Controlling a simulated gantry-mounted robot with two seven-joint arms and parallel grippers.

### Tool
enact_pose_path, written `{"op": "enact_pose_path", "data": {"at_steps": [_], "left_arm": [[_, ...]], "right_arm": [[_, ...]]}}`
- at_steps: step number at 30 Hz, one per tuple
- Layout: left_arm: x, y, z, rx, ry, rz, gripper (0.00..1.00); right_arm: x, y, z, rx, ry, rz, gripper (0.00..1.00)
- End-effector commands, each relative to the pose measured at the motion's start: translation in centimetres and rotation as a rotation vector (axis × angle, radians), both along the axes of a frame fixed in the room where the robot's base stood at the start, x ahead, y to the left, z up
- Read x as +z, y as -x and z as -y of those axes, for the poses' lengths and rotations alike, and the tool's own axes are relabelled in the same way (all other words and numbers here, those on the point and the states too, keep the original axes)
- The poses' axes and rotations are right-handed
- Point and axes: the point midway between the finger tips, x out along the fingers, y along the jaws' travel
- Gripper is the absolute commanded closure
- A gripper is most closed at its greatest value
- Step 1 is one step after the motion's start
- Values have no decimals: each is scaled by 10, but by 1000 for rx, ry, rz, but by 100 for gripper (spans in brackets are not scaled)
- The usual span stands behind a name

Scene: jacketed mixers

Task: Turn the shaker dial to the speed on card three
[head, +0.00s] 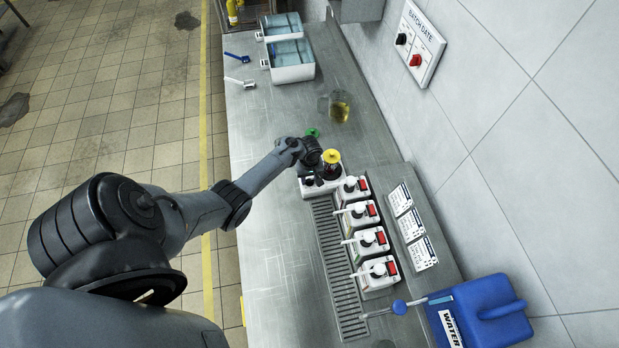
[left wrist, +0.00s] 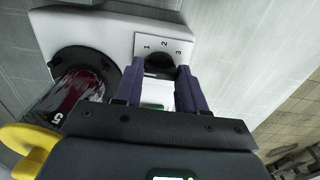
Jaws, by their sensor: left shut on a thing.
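The shaker is a white box; its front panel (left wrist: 188,46) is marked 1, 2 and 3 in the left wrist view. Its black dial (left wrist: 159,61) sits below these numbers, and its pointer cannot be made out. My left gripper (left wrist: 158,76) has its purple fingers on either side of the dial and is shut on it. In the head view the shaker's white base (head: 307,191) is partly hidden by my left wrist. My right gripper is not in view.
A yellow-capped jar (head: 332,157) with dark red contents stands on the shaker. Several white units with red panels (head: 369,240) line the bench beside a drain grate (head: 337,262). A blue WATER container (head: 480,312) is at lower right. Two water baths (head: 291,74) stand at the far end.

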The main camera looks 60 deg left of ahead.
Motion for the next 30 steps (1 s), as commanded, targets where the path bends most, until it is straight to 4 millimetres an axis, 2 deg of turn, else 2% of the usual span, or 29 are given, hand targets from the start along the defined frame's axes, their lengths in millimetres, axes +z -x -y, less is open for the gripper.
{"op": "enact_pose_path", "data": {"at_steps": [11,30], "left_arm": [[2,0,0,-172,0,-2,90],[1,0,0,-769,1,-3,90]], "right_arm": [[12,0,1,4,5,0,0],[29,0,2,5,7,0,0]]}}
